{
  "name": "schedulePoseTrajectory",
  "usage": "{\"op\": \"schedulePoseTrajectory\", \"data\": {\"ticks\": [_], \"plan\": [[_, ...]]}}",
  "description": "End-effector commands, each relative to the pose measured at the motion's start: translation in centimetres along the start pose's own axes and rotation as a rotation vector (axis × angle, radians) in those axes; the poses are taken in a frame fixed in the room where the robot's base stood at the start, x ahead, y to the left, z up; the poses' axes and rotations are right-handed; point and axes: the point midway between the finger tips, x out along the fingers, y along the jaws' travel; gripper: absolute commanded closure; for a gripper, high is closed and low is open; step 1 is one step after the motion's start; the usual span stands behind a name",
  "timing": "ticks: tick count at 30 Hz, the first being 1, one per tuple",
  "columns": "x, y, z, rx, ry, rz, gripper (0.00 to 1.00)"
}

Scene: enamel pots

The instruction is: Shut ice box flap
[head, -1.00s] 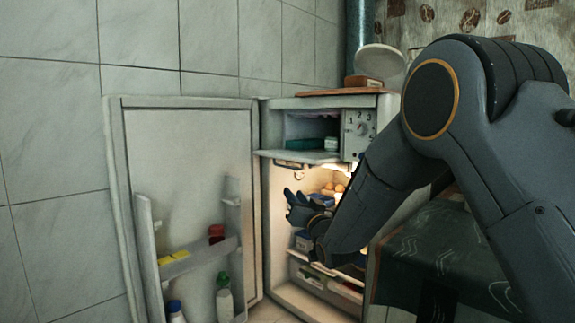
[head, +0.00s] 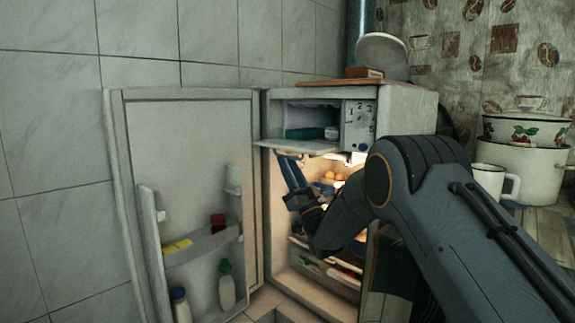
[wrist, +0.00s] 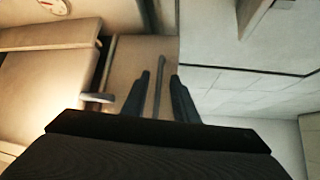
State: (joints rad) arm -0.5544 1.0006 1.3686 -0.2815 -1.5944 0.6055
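The ice box flap (head: 298,146) is a pale panel at the top of the open fridge. It lies folded down, about level, below the ice box opening (head: 310,118). My gripper (head: 290,160) is just under the flap's front edge in the head view, its two dark fingers pointing up. In the wrist view my gripper (wrist: 160,76) has its fingers apart, with a thin grey bar (wrist: 161,90) showing between them. I cannot tell whether the fingers touch the flap, and part of its front edge is hidden.
The fridge door (head: 185,150) stands wide open at the left, with bottles on its shelf. A control panel (head: 357,122) is right of the ice box. Eggs and drawers are inside below. A mug (head: 490,182) and pots (head: 530,170) stand at the right.

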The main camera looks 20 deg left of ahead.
Motion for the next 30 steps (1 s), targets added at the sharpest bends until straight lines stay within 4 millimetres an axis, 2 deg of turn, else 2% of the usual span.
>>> {"op": "schedulePoseTrajectory", "data": {"ticks": [5, 13, 14, 18, 30], "plan": [[1.3, 0.0, 0.0, -0.001, 0.0, 0.001, 0.74], [1.6, 0.0, 0.0, 0.0, 0.0, 0.001, 0.74], [1.6, 0.0, 0.0, 0.0, 0.0, 0.001, 0.75], [1.6, 0.0, 0.0, 0.0, 0.0, 0.001, 0.99], [1.5, -0.1, 0.0, 0.0, -0.001, 0.0, 1.0]]}}
